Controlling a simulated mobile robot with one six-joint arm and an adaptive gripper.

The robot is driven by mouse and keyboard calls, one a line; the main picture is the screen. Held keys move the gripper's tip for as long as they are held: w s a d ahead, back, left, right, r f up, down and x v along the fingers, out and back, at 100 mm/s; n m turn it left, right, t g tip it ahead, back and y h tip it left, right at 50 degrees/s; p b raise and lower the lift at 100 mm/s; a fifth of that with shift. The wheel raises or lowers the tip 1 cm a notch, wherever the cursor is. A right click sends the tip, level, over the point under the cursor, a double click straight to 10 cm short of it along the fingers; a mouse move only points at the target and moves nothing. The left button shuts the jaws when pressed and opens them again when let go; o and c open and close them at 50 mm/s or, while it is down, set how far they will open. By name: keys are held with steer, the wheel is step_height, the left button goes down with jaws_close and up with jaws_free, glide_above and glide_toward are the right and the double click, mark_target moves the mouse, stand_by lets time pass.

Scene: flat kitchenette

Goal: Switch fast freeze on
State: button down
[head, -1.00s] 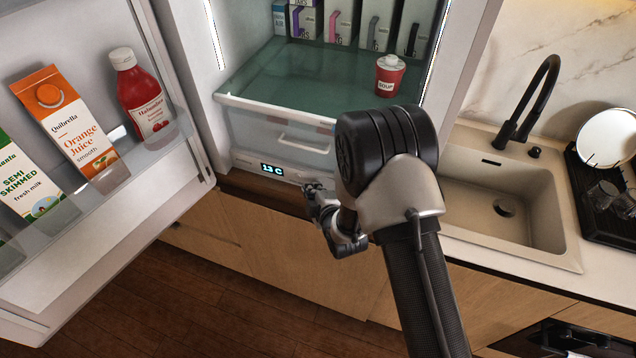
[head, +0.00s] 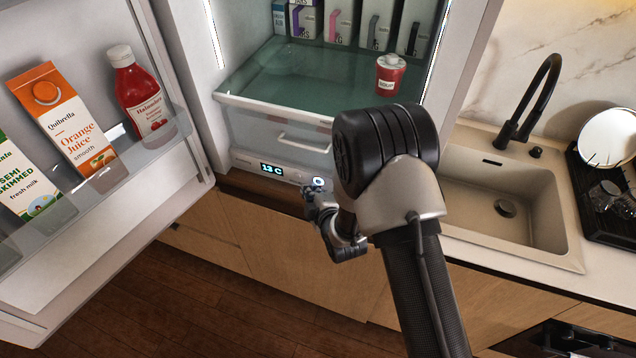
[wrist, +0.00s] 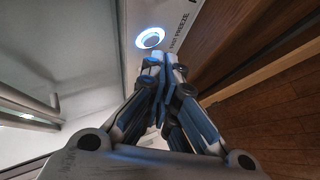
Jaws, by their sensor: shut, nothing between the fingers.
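The fast freeze button (wrist: 150,38) is a round button with a glowing white-blue ring in the wrist view, with the label "FAST FREEZE" beside it. It also shows lit in the head view (head: 318,182), on the panel at the fridge's lower edge. My gripper (wrist: 160,62) is shut and empty, its fingertips just below the button in the wrist view. I cannot tell whether they touch it. In the head view my gripper (head: 314,192) is right at the panel, below the button. The display (head: 271,169) on the panel reads "13 C".
The fridge door (head: 60,270) stands open at the left with cartons and a red bottle (head: 140,95). A drawer (head: 290,135) sits above the panel. The sink (head: 505,205) is at the right.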

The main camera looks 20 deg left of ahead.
steer(key=s+b, duration=0.1)
steer(key=s, duration=0.5)
steer(key=shift+a, duration=0.2)
stand_by(0.4)
steer(key=s+d+r+m+g+h+b, duration=0.1)
steer(key=d+r+m+g+h+b, duration=0.3)
steer(key=d+r+m, duration=1.1)
steer(key=s+d+r+m+g+h, duration=0.1)
steer(key=s+d+r+m, duration=0.2)
steer(key=s+d, duration=0.5)
steer(key=s+d+r+m+g+h+b, duration=0.1)
steer(key=s+d+r+m+h, duration=0.1)
steer(key=s+d, duration=0.7)
steer(key=s+r+m, duration=0.1)
steer(key=s+r, duration=0.1)
steer(key=s, duration=0.4)
steer(key=shift+s+b, duration=0.15)
steer(key=shift+b, duration=0.15)
